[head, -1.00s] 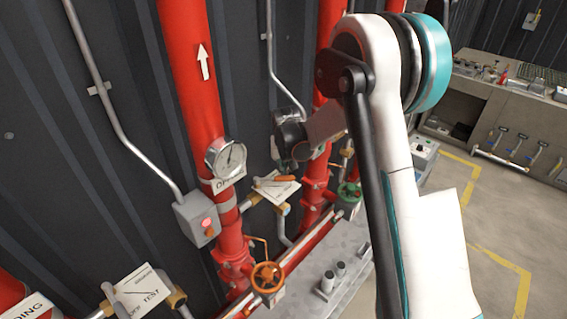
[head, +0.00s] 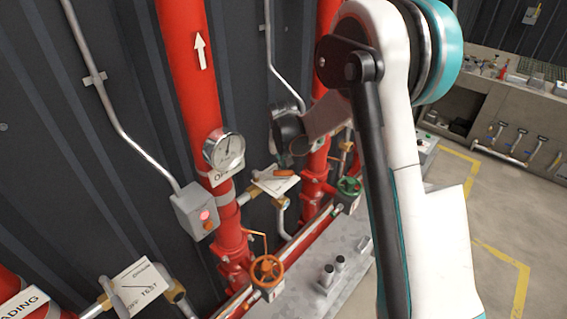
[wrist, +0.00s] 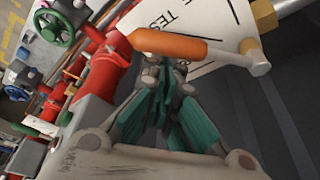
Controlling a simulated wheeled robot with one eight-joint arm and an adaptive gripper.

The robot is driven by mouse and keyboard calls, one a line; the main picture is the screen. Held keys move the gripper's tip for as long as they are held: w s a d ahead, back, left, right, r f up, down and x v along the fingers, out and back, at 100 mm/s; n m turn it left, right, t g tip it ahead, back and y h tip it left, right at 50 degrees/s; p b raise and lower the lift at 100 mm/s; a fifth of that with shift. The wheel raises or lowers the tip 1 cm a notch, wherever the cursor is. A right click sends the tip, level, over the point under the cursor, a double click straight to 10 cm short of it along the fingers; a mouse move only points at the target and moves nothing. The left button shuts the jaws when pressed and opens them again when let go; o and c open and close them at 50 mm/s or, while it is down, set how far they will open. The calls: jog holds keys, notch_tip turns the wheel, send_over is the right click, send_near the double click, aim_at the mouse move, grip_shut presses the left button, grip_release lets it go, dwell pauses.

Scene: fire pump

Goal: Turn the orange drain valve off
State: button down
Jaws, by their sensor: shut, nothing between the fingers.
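An orange-handled lever (head: 284,172) lies across a white lettered sign plate (head: 262,182) on a side pipe, right of the gauge. In the wrist view the orange handle (wrist: 165,44) is large and close, pointing left from a pale stem. My gripper (wrist: 158,80) has teal fingers and is shut and empty, just below the handle in that picture. I cannot tell whether it touches the handle. In the head view my dark wrist hangs above the lever, and the fingers cannot be made out. An orange handwheel (head: 267,271) sits lower on the red pipe.
A pressure gauge (head: 223,150) and a grey box with a red light (head: 195,210) are on the left. A green handwheel (head: 348,187) is behind on the right. Another sign plate (head: 140,286) is at lower left. Open floor (head: 500,215) lies right.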

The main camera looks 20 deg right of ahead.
aim_at(284, 174)
jog(key=s+m+b, duration=0.2)
jog(key=shift+s+a+f+m+h+b, duration=0.2)
jog(key=shift+s+m+h+b, duration=0.1)
jog(key=shift+m+h, duration=0.1)
jog(key=s+m+b, duration=0.1)
jog(key=s+a+m+g+b, duration=0.1)
jog(key=s+m, duration=0.1)
jog(key=shift+r+m+h, duration=0.1)
jog(key=shift+m+h, duration=0.2)
jog(key=shift+h, duration=0.1)
jog(key=shift+s+a+r+b, duration=0.1)
jog(key=shift+s+a+b, duration=0.35)
jog(key=shift+b, duration=0.05)
